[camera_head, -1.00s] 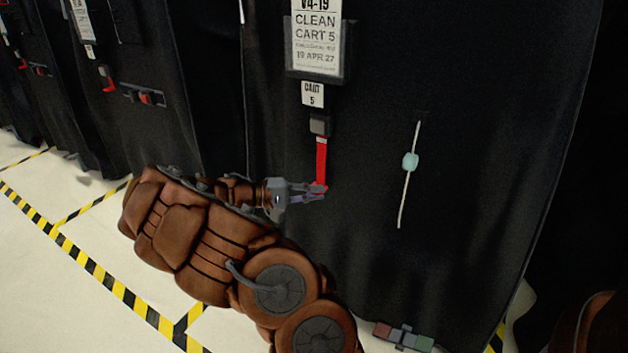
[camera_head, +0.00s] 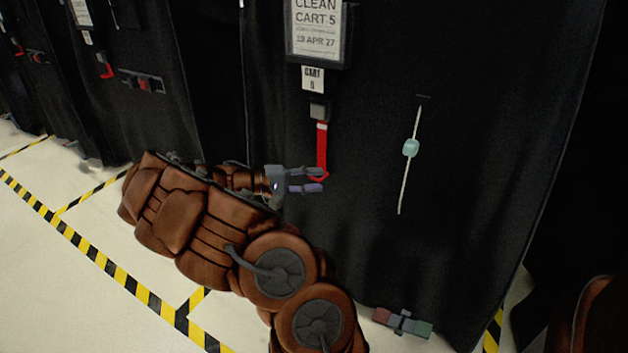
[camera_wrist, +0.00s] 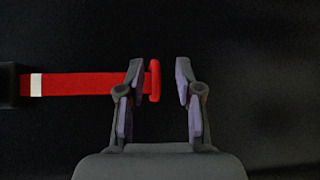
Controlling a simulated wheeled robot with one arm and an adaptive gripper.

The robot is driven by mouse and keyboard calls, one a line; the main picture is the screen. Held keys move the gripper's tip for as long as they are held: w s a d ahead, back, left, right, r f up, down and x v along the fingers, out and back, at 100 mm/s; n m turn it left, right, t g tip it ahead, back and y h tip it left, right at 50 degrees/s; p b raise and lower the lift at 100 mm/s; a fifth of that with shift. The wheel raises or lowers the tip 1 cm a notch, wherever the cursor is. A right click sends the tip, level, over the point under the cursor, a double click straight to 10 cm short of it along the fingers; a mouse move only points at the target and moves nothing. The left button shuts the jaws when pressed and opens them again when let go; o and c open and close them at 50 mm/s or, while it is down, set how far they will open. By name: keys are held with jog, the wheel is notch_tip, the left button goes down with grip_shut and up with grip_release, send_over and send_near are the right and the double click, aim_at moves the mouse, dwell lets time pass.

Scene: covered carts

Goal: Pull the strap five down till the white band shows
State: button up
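The red strap (camera_head: 322,145) of cart 5 hangs from a dark buckle (camera_head: 320,110) below the small "CART 5" tag (camera_head: 313,78). In the wrist view the strap (camera_wrist: 85,84) runs sideways from the buckle (camera_wrist: 8,85) at the left edge. A white band (camera_wrist: 36,85) shows on the strap close to the buckle. My gripper (camera_head: 320,180) is at the strap's lower end. In the wrist view my gripper (camera_wrist: 160,82) is open. The strap's red end loop (camera_wrist: 154,80) lies between the fingers, nearer the left one, with a clear gap to the right finger.
A pale cord with a light-blue toggle (camera_head: 410,147) hangs right of the strap. A coloured block strip (camera_head: 402,322) is near the cover's bottom. Other covered carts with red straps (camera_head: 107,66) stand left. Yellow-black tape (camera_head: 100,263) marks the open floor.

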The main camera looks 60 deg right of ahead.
jog(key=v, duration=1.1)
jog(key=shift+w+a, duration=0.2)
jog(key=shift+w, duration=0.05)
jog(key=s+a+r+t+y+p, duration=0.1)
jog(key=s+a+r+y+p, duration=0.2)
jog(key=r+p, duration=0.4)
jog(key=s+a+r+t+p, duration=0.1)
jog(key=s+a+r+p, duration=0.25)
jog(key=r+p, duration=0.4)
jog(key=s+a+r+t+y+p, duration=0.15)
jog(key=s+r+p, duration=0.3)
jog(key=r, duration=0.55)
jog(key=s+a+r+n+t+y+p, duration=0.2)
jog(key=s+a+r+p, duration=0.2)
jog(key=a+p, duration=0.3)
jog(key=s+a+r+n+t+y+p, duration=0.2)
jog(key=s+a+r+y+p, duration=0.1)
jog(key=a+r+p, duration=0.4)
jog(key=s+a+r+n+t+y+p, duration=0.2)
jog(key=a+r+p, duration=0.4)
jog(key=a+p, duration=0.3)
jog(key=s+a+n, duration=0.1)
jog(key=s+a, duration=0.1)
jog(key=shift+s+a, duration=0.15)
jog(key=shift+s, duration=0.15)
jog(key=shift+y, duration=0.25)
